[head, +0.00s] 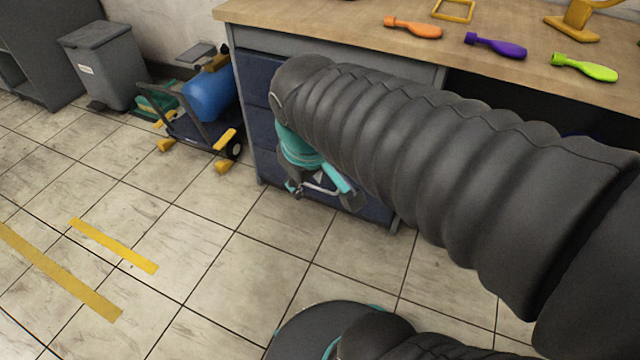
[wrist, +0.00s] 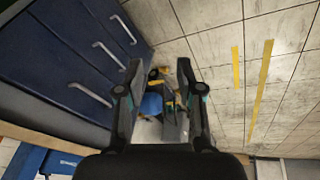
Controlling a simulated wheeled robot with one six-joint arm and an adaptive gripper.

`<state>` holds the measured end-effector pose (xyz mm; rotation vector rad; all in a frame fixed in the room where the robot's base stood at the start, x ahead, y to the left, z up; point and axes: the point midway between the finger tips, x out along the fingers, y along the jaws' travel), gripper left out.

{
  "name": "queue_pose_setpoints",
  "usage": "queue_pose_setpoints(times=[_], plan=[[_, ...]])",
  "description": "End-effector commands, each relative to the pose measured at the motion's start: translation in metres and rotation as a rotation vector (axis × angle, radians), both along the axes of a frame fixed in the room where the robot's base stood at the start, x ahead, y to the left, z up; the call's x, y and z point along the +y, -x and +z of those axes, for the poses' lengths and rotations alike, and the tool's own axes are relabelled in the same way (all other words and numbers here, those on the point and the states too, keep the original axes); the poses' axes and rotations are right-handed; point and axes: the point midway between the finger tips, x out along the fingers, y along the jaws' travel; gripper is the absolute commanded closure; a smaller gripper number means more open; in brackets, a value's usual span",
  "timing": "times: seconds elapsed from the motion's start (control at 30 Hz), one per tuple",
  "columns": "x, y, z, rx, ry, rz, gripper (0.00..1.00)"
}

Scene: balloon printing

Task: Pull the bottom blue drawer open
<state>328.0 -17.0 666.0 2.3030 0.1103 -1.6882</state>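The blue drawer unit (head: 259,80) stands under the left part of the workbench. My arm hides much of its front in the head view. The bottom blue drawer (head: 376,209) shows partly near the floor and looks closed. In the wrist view, its silver handle (wrist: 124,28) is the one nearest the floor, at upper left. My gripper (head: 318,190) is low in front of the drawers. In the wrist view, my gripper (wrist: 157,68) is open, with nothing between its fingers. The bottom handle is outside the fingers, up and left of the left fingertip.
A cart with a blue cylinder (head: 208,97) stands left of the drawers, near a grey bin (head: 103,72). The tiled floor in front is clear.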

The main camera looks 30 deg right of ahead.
Motion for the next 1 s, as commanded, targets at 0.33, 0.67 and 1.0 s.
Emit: queue_pose_setpoints(times=[0.33,0.67,1.0], plan=[[-0.042,-0.069,-0.040,0.370,0.313,0.348,0.63],[-0.067,-0.140,-0.093,0.743,0.556,0.714,0.63],[-0.081,-0.213,-0.169,1.157,0.754,1.083,0.63]])
